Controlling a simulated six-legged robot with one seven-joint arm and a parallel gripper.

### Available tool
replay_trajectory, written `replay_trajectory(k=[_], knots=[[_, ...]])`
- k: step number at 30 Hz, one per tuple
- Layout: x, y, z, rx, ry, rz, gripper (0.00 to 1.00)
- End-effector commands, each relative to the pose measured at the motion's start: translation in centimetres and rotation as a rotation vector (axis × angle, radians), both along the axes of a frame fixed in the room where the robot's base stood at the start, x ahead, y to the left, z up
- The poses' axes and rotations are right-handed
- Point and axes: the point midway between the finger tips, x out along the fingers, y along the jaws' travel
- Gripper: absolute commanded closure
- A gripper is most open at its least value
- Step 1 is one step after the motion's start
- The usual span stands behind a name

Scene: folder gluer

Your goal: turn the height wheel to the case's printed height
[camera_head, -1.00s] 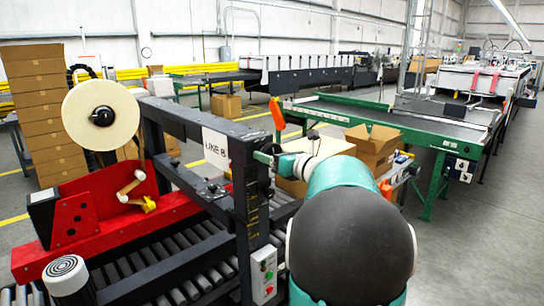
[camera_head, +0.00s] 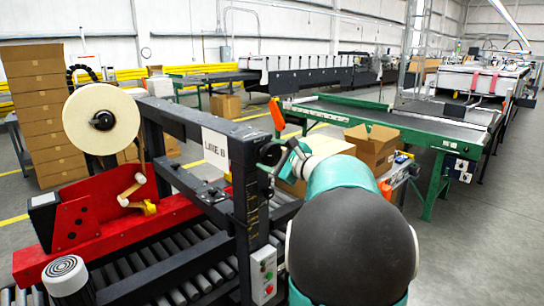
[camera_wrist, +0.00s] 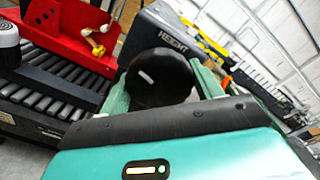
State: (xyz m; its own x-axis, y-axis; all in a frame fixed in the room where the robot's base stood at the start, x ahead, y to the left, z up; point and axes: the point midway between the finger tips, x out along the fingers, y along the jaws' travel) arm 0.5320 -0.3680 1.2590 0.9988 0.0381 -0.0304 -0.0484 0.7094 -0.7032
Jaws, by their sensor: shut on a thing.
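The height wheel (camera_wrist: 158,78) is a black round knob with a short white mark on its face, in the middle of the wrist view. My gripper (camera_wrist: 160,82) is shut on it, with one teal finger at each side of its rim. A dark block behind the wheel carries the word HEIGHT (camera_wrist: 173,42). In the head view my gripper (camera_head: 280,156) is at the top of the machine's near post (camera_head: 246,215), and the wheel is mostly hidden there. Small yellow scale marks run down the post, too small to read. I cannot make out a printed height on any case.
A red tape unit (camera_head: 95,222) with a large tape roll (camera_head: 101,119) stands left of the post, over a roller conveyor (camera_head: 180,275). A button box (camera_head: 264,275) is low on the post. An open carton (camera_head: 372,150) and a green-framed table (camera_head: 400,120) are behind my arm.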

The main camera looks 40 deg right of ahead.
Motion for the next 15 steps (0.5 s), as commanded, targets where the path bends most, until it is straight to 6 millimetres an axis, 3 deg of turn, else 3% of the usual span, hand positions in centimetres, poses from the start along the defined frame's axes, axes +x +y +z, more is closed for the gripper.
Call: replay_trajectory(k=[15], knots=[[0.01, 0.01, 0.13, -0.49, -0.015, 0.0, 0.58]])
